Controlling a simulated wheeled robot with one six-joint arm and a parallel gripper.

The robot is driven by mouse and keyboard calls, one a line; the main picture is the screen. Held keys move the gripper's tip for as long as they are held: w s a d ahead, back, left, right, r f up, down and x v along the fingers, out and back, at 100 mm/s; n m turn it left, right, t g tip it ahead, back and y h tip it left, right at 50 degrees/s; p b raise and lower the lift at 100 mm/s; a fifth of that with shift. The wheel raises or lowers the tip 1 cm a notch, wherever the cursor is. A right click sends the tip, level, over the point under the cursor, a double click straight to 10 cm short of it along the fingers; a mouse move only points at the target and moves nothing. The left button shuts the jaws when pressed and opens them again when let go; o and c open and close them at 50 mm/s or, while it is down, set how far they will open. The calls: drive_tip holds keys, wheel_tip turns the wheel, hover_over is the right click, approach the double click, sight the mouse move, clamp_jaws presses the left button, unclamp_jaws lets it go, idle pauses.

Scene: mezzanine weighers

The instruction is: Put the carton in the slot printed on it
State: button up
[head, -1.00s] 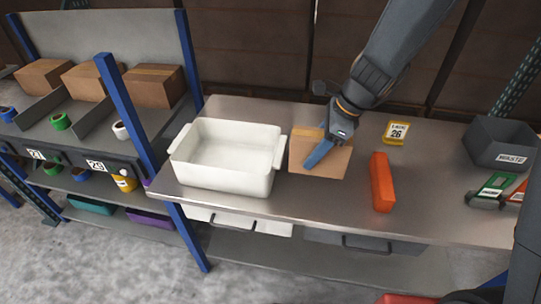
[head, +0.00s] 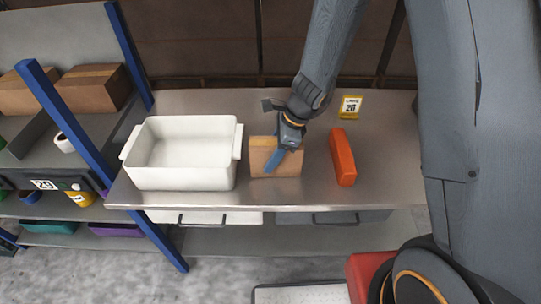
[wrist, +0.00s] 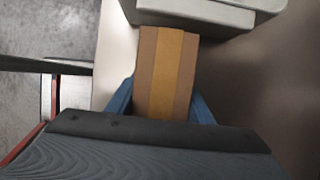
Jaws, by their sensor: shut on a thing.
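The brown carton (head: 262,160) stands on the steel bench, just right of the white tub. My gripper (head: 281,160) reaches down over it with blue fingers. In the wrist view the carton (wrist: 168,70), with a lighter tape strip, sits between the two blue fingers, which are shut on it. A yellow-edged card (head: 351,106) reading 26 stands at the back of the bench. A shelf label (head: 45,184) at the left appears to read 29, partly cut by a blue post. I cannot see any print on the carton.
The white tub (head: 184,187) is close to the carton's left. An orange block (head: 343,158) lies to its right. The blue-posted shelf (head: 62,125) at the left holds brown boxes (head: 93,88). The bench (head: 390,165) is bare at right.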

drive_tip(key=shift+f, duration=0.15)
drive_tip(key=o, duration=1.4)
